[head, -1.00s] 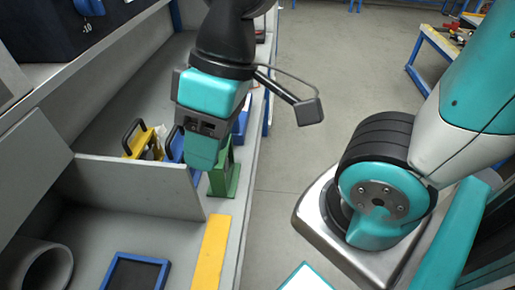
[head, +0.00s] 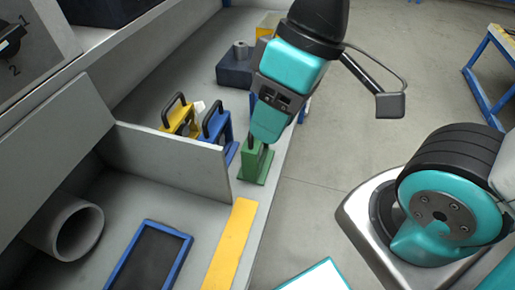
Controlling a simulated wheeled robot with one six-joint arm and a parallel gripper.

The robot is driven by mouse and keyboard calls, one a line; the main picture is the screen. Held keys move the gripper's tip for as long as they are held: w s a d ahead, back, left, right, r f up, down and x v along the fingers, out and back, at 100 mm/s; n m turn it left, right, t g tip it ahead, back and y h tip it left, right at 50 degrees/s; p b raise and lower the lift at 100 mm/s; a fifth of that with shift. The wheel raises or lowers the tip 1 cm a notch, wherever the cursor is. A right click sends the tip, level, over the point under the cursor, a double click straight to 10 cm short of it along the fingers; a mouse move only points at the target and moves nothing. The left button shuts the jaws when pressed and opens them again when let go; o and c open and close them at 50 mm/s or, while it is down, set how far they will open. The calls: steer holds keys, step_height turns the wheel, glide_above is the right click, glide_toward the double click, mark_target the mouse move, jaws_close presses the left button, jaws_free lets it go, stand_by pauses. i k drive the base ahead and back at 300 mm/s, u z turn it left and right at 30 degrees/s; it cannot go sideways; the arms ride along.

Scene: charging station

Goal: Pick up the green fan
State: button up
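The green fan (head: 255,166) stands on the grey bench near its right edge, just beyond the end of a grey divider. Its lower part shows, and my gripper hides its top from view. My teal gripper (head: 262,138) points down directly over the fan's upper part. I cannot tell whether its fingers touch the fan, or whether they are open or shut.
A yellow fan (head: 180,118) and a blue fan (head: 217,127) with black handles stand left of the green one. The grey divider (head: 175,160) is close in front. A dark block (head: 235,70) sits behind. Open floor (head: 330,150) lies right.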

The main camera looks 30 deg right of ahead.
mark_target(256, 157)
steer(key=z, duration=0.05)
steer(key=k, duration=0.45)
steer(key=u, duration=0.75)
steer(key=i, duration=0.4)
steer(key=z, duration=0.6)
steer(key=k, duration=1.15)
steer(key=u, duration=0.5)
steer(key=i, duration=0.95)
steer(key=z, duration=0.05)
